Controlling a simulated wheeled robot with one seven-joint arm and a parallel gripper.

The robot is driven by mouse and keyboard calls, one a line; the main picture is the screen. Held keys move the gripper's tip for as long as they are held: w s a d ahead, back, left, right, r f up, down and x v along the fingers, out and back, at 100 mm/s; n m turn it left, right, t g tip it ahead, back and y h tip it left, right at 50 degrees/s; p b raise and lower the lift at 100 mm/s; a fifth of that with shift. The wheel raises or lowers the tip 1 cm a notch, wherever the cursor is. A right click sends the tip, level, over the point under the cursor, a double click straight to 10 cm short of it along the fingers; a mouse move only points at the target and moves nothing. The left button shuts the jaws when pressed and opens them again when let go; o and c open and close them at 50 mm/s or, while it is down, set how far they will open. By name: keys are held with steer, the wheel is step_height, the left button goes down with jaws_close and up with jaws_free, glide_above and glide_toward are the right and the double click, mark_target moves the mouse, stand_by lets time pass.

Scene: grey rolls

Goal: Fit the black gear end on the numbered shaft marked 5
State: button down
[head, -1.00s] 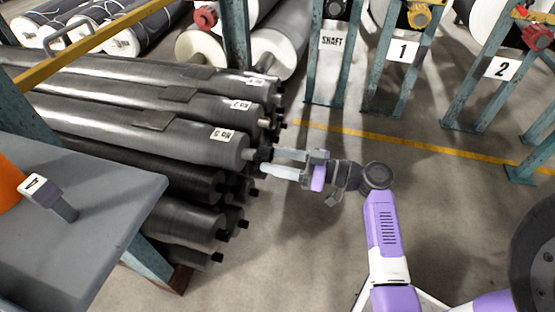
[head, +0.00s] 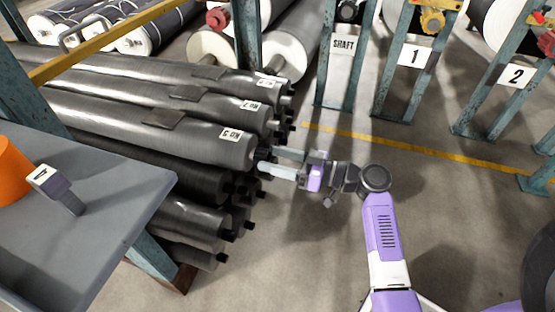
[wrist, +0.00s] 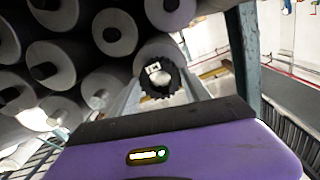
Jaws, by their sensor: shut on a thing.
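The shaft marked NO 5 (head: 205,143) is a long grey roll on the left stack, its label near its right end. My gripper (head: 268,160) is at that end, its pale fingers pointing left toward it. In the wrist view, my gripper (wrist: 160,95) is shut on the black gear end (wrist: 172,72), a dark toothed ring with a small white tag. The ring is in front of a grey roll end, with a pale round face showing through it. In the head view the gear end is mostly hidden by the fingers. I cannot tell whether it touches the shaft.
Other rolls, one marked NO 7 (head: 215,108), lie above, and darker rolls (head: 195,180) lie below. Teal stands (head: 400,85) are at the back. The floor at centre is clear.

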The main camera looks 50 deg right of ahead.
steer(key=shift+w+a, duration=0.25)
steer(key=shift+w, duration=0.4)
steer(key=shift+c, duration=2.2)
jaws_free()
steer(key=p+v, duration=0.2)
steer(key=v, duration=0.5)
steer(key=shift+s, duration=0.4)
steer(key=shift+d+r, duration=0.1)
